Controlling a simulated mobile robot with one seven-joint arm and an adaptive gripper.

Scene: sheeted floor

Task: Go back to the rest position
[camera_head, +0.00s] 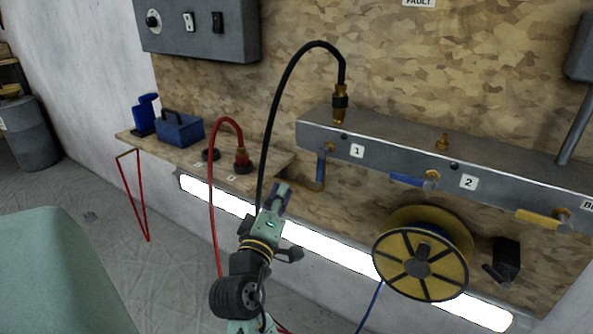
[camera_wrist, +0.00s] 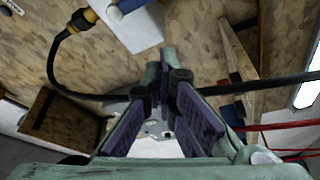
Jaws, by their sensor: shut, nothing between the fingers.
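My gripper (camera_head: 279,198) is raised in front of the workbench wall, near the lower middle of the head view. In the wrist view my gripper (camera_wrist: 166,62) shows its two purple-padded fingers converging at the tips, with nothing between them. A black hose (camera_head: 294,73) arches from a brass fitting on the grey manifold down behind my gripper. In the wrist view the black hose (camera_wrist: 50,70) curves at the left and a dark length passes behind the fingers. I cannot tell whether the hose touches my gripper.
The grey manifold (camera_head: 403,160) with valves 1 and 2 runs along the right. A wooden shelf (camera_head: 273,162) holds a blue box (camera_head: 180,129) and a red hose (camera_head: 213,160). A yellow reel (camera_head: 388,265) hangs below the manifold. Open floor (camera_head: 165,270) lies at the left.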

